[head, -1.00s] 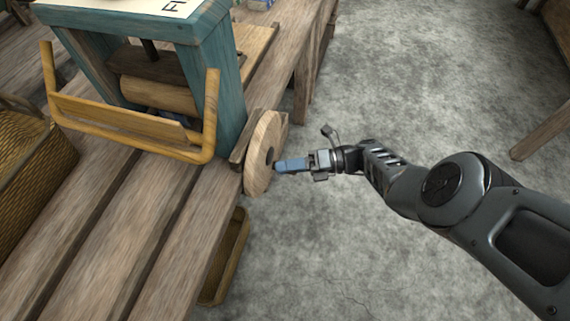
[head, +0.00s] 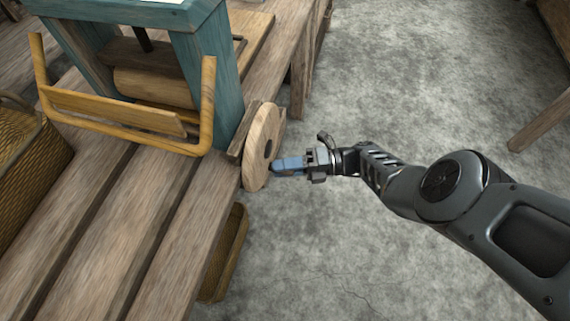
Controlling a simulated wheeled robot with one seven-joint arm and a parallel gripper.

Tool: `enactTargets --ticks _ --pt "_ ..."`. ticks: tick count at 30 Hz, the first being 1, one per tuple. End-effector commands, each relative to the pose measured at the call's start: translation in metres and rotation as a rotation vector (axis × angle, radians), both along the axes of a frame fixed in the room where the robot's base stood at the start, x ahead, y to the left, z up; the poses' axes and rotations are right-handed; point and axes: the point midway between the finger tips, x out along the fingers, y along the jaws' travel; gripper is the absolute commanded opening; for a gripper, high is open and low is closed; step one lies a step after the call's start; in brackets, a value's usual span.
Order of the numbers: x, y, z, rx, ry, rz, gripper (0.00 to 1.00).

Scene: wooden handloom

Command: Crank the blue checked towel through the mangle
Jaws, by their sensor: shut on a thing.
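The mangle has a teal frame (head: 212,75), a wooden roller (head: 150,87) and a yellow wooden rack (head: 135,128) in front. I cannot make out the blue checked towel; the space under the roller is dark and partly covered by the rack.
The mangle stands on a plank bench (head: 110,230) with gaps between boards. A wicker basket (head: 22,165) is at the left, and another container (head: 232,255) sits low beside the bench edge. The grey floor (head: 400,80) is open around my arm, with wooden furniture (head: 545,120) at far right.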

Motion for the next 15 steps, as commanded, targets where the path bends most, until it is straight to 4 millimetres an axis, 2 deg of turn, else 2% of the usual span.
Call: enactTargets --ticks 1,15 --pt "-0.0064 0.0001 -0.0083 -0.003 0.026 0.001 0.00" --pt "-0.0161 0.0040 -0.0081 0.035 0.135 0.003 0.00"
